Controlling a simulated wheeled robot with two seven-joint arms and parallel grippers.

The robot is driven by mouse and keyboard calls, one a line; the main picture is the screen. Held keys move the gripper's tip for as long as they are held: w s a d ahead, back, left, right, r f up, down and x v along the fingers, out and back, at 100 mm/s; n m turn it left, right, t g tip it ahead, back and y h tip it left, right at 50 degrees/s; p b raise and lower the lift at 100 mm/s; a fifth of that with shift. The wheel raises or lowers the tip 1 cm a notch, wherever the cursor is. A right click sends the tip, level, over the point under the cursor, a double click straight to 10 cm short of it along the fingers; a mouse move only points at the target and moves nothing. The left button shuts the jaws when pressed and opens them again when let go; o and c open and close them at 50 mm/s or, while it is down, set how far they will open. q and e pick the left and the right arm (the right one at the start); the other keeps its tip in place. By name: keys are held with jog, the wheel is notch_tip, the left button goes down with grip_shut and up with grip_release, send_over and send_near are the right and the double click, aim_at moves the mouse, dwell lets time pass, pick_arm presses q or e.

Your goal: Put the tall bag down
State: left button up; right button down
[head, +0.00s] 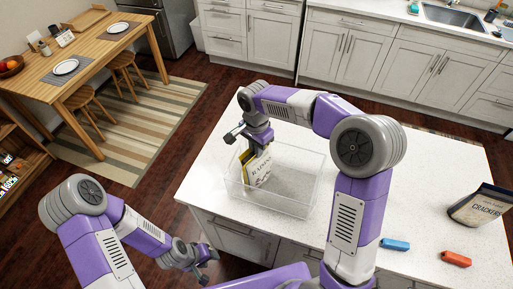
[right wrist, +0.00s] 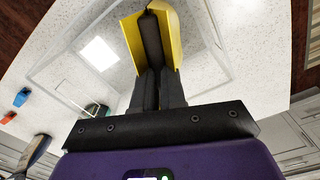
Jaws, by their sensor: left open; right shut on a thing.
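The tall bag (head: 258,168), a cream and yellow one lettered RAISINS, is upright in the left part of a clear open bin (head: 296,205) on the white island. My right gripper (head: 257,147) is above it, shut on its top edge. In the right wrist view the dark fingers (right wrist: 157,65) pinch the yellow bag (right wrist: 186,28) between them. I cannot tell whether the bag's bottom touches the bin floor. My left gripper (head: 205,262) is open and empty, low at the island's front edge.
A blue clip (head: 395,244) and an orange clip (head: 456,258) lie near the front. A wooden table (head: 88,50) stands far left.

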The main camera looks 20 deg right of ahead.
jog(key=c, duration=1.2)
grip_release()
jog(key=shift+f, duration=0.15)
jog(key=shift+r, duration=0.2)
notch_tip(320, 180, up, 12)
jog(key=p, duration=0.1)
jog(key=shift+p, duration=0.35)
jog(key=shift+w, duration=0.1)
